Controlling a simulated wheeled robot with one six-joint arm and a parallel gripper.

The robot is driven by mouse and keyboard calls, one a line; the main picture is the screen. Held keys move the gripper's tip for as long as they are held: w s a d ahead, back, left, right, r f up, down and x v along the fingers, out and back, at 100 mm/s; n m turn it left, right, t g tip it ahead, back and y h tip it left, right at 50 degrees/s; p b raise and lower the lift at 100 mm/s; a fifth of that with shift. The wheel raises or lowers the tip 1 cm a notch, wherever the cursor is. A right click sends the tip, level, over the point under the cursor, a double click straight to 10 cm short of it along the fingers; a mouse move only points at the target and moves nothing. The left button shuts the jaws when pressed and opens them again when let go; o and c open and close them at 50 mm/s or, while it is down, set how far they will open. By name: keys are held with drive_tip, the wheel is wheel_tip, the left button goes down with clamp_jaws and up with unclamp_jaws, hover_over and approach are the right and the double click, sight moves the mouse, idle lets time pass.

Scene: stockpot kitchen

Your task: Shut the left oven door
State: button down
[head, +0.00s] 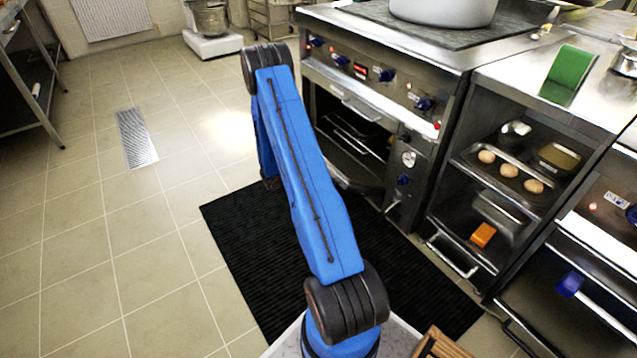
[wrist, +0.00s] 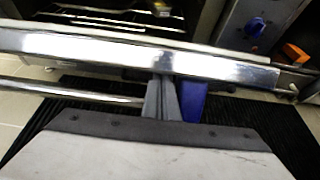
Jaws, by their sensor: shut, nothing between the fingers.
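The left oven (head: 350,130) stands to the right of my arm in the head view, with its cavity and racks exposed. In the wrist view its door is open, and its bright metal edge (wrist: 90,44) runs across the picture below the oven racks (wrist: 120,17). The door's round bar handle (wrist: 60,91) runs along the near side on the left. My gripper (wrist: 163,98) is shut and empty, with its fingertips close to the door edge and beside the handle bar. I cannot tell whether they touch. The head view hides my gripper behind my arm.
A black ribbed mat (head: 255,255) lies before the oven. A stockpot (head: 443,10) stands on the cooktop above. To the right, a tray (head: 515,190) holds several round items, and an orange block (head: 483,235) sits lower.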

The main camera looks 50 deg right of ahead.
drive_tip(key=d+r+y, duration=0.1)
drive_tip(key=r, duration=0.1)
drive_tip(key=d+r+y, duration=0.1)
drive_tip(key=d+r, duration=0.1)
drive_tip(key=r, duration=0.1)
drive_tip(key=s+d+r+y, duration=0.1)
drive_tip(key=d+r, duration=0.1)
drive_tip(key=shift+s+r+t, duration=0.1)
drive_tip(key=shift+r+t, duration=0.05)
drive_tip(key=shift+t, duration=0.25)
drive_tip(key=s+d+r+y, duration=0.1)
drive_tip(key=d+r, duration=0.3)
drive_tip(key=d, duration=0.3)
drive_tip(key=s+d+r+y, duration=0.2)
drive_tip(key=d+r, duration=0.2)
drive_tip(key=d, duration=0.3)
drive_tip(key=shift+s+r+t, duration=0.2)
drive_tip(key=shift+r+t, duration=0.05)
drive_tip(key=shift+t, duration=0.15)
drive_tip(key=shift+d, duration=0.1)
wheel_tip(320, 180, up, 14)
hover_over(331, 161)
drive_tip(key=s+d, duration=0.1)
drive_tip(key=d, duration=0.4)
drive_tip(key=shift+a+r, duration=0.15)
drive_tip(key=shift+a, duration=0.1)
